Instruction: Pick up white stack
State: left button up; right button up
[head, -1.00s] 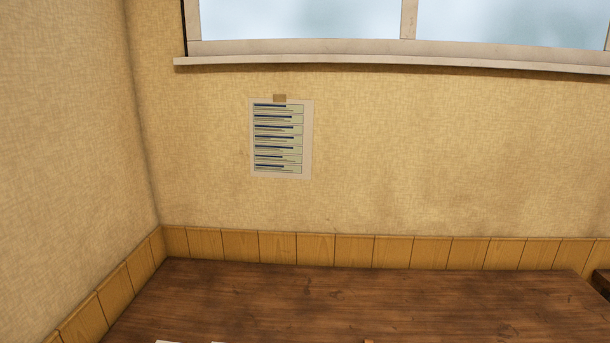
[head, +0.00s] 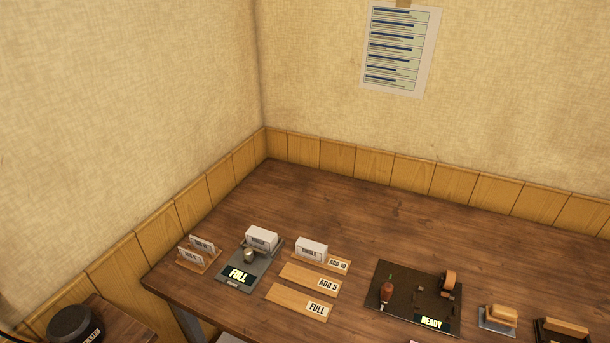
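Two white stacks show in the head view. One white stack (head: 262,237) sits at the back of a dark grey device (head: 236,284) whose display reads FULL; a small round metal piece (head: 249,255) is in front of it. The other white stack (head: 311,248) sits on the left part of a wooden strip (head: 325,262) labelled ADD 10. Each stack has dark print on its front, too small to read surely. Neither of my grippers is in view.
Empty wooden strips labelled ADD 5 (head: 299,277) and FULL (head: 288,298) lie in front. Two small signs (head: 197,250) stand left. A dark press board (head: 405,293) reading READY is right, with more tools beyond. The back of the table (head: 400,213) is clear.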

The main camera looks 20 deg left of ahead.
aim_at(264, 239)
jog(key=u, duration=1.1)
